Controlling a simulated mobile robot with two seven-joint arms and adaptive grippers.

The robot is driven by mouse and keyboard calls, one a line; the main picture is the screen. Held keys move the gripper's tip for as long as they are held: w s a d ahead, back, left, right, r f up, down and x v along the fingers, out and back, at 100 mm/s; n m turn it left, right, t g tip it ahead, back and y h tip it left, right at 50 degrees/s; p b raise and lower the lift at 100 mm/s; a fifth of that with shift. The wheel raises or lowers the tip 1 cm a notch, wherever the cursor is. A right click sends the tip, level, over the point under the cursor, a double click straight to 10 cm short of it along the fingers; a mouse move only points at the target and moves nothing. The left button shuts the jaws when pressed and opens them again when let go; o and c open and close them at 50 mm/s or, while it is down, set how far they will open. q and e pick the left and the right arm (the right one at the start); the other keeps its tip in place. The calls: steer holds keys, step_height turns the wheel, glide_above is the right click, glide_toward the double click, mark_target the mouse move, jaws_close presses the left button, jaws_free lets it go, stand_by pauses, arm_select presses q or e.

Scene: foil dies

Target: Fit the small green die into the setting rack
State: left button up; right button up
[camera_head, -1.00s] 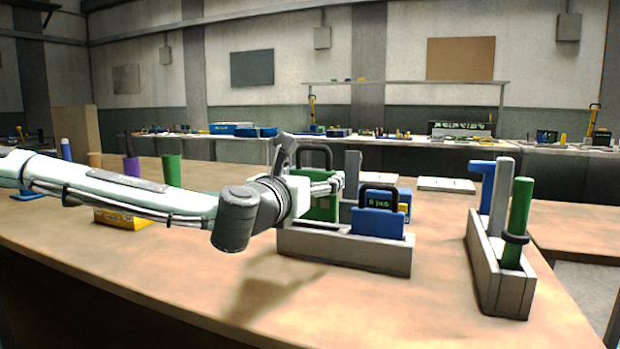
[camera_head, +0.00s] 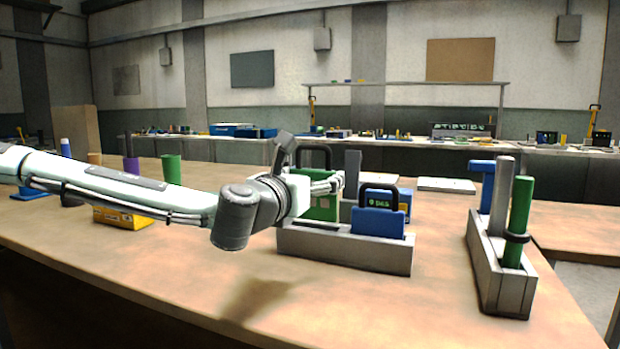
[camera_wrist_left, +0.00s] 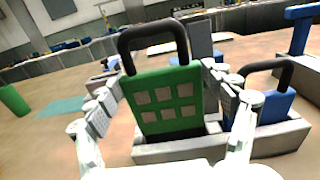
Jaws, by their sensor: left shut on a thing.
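The green die (camera_head: 322,208) is a flat plate with a dark loop handle on top. It also shows in the left wrist view (camera_wrist_left: 167,98), with pale squares on its face. My left gripper (camera_wrist_left: 172,108) is shut on it, one finger at each side edge. The grey setting rack (camera_head: 345,250) is directly below, and the die stands upright at its left part. The die's lower edge is at the rack's opening, with a dark gap beside it; how deep it sits I cannot tell. My right gripper is not in view.
A blue die (camera_head: 378,222) with a dark handle stands in the rack's right part. A grey post (camera_head: 352,175) rises behind. A second grey rack (camera_head: 500,275) with a green cylinder (camera_head: 519,215) stands at right. A yellow box (camera_head: 122,217) lies left. The front tabletop is clear.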

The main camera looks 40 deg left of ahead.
arm_select(q)
steer(key=shift+r, duration=0.1)
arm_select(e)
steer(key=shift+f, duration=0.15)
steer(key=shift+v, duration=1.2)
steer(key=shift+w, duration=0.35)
arm_select(q)
steer(key=shift+f+b, duration=0.35)
steer(key=shift+b, duration=0.15)
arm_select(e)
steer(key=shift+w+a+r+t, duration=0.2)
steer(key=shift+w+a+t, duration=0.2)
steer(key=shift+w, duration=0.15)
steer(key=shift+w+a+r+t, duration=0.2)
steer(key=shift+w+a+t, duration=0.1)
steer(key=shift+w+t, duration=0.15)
arm_select(q)
steer(key=shift+f+b, duration=0.4)
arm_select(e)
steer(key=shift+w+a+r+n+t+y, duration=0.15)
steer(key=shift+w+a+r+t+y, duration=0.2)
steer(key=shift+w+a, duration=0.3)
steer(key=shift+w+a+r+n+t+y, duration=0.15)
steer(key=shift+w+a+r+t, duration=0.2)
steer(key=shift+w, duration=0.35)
